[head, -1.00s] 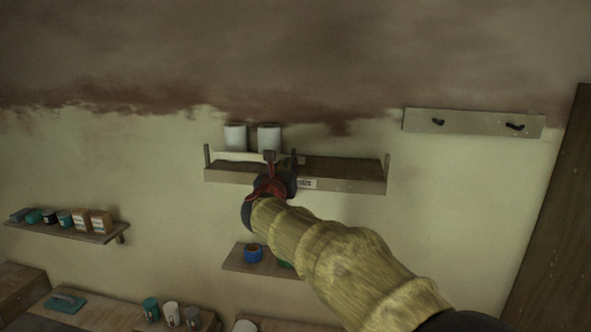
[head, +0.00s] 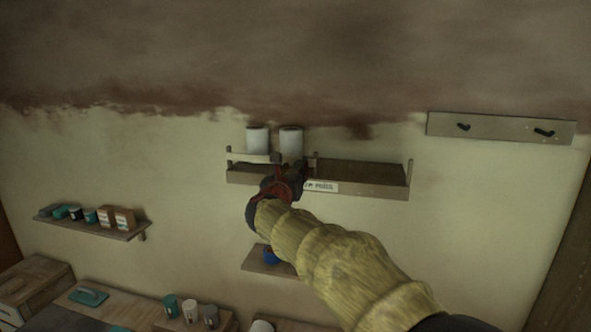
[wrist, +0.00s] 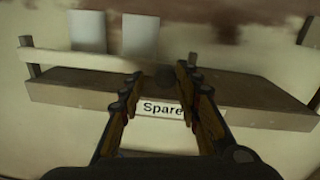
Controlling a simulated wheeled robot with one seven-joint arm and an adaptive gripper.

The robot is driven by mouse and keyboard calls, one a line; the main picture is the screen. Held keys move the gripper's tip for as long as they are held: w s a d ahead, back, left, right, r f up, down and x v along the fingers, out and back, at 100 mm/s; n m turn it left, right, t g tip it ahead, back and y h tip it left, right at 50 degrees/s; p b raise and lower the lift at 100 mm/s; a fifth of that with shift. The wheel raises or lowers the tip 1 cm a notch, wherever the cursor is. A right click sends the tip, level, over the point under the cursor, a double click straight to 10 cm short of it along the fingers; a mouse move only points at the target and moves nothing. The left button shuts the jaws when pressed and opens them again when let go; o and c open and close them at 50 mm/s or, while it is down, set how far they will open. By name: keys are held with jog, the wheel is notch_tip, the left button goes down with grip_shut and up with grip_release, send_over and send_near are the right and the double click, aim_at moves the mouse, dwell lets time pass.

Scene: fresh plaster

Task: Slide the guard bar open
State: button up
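The guard bar (head: 248,157) is a pale strip across the front of the left half of the upper wall shelf (head: 372,190). It also shows in the wrist view (wrist: 75,62), running from the left post toward my fingers. My gripper (head: 288,163) is at the shelf front, near the middle. In the wrist view my gripper (wrist: 160,74) has its two fingers apart, with a dark round shape between the tips. I cannot tell whether they touch the bar. The bar's right end is partly hidden by my gripper.
Two white rolls (head: 257,139) (head: 291,141) stand behind the bar. The shelf's right half is empty. A label (head: 321,187) is on its front edge. A hook rail (head: 490,129) is at upper right. A lower shelf (head: 256,262) and a left shelf (head: 95,226) hold items.

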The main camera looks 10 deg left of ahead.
jog(key=shift+o, duration=0.5)
jog(key=shift+d, duration=0.15)
jog(key=shift+s, duration=0.1)
jog(key=s, duration=1.1)
jog(key=shift+s, duration=0.4)
